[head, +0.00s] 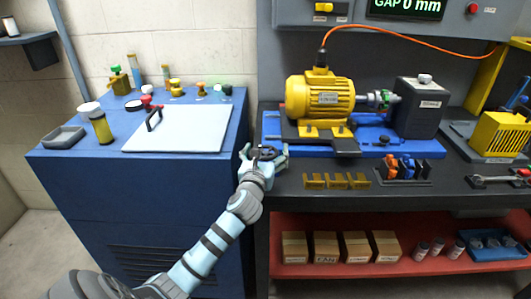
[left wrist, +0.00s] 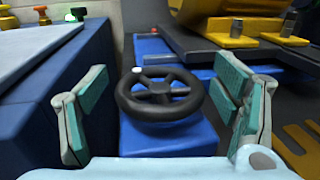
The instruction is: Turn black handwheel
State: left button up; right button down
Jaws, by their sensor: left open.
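The black handwheel (left wrist: 160,88) sits on the front end of a blue base, at the middle of the left wrist view. It has spokes and a small white-topped knob (left wrist: 137,70) on its far left rim. My left gripper (head: 264,154) is open at the handwheel, near the left front corner of the dark workbench in the head view. In the left wrist view its teal-padded fingers stand on either side of the wheel, with gaps between pads and rim. In the head view the gripper partly hides the wheel. My right gripper is not in view.
A yellow motor (head: 320,98) stands on the blue base (head: 400,147) behind the wheel. A blue cabinet (head: 120,205) is close on the left. Yellow brackets (head: 337,182) lie on the bench to the right. A display (head: 405,8) reads GAP 0 mm.

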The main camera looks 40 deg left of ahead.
pick_arm(q)
jog(key=c, duration=1.2)
jog(key=shift+o, duration=0.2)
jog(key=shift+n+g+y, duration=0.3)
jog(key=shift+n+y, duration=0.1)
jog(key=shift+y, duration=0.2)
jog(key=n+g+y, duration=0.1)
jog(key=n+y, duration=0.1)
jog(key=shift+d+g+y+p, duration=0.1)
jog(key=shift+g+y+p, duration=0.2)
jog(key=shift+g+p, duration=0.1)
jog(key=shift+n+g+y, duration=0.8)
jog(key=shift+g+y, duration=0.1)
jog(key=shift+n+g+y+b, duration=0.35)
jog(key=shift+n+g+y, duration=0.45)
jog(key=shift+g, duration=0.2)
jog(key=shift+n+g+y+b, duration=1.05)
jog(key=shift+n+g, duration=0.55)
jog(key=shift+g, duration=0.9)
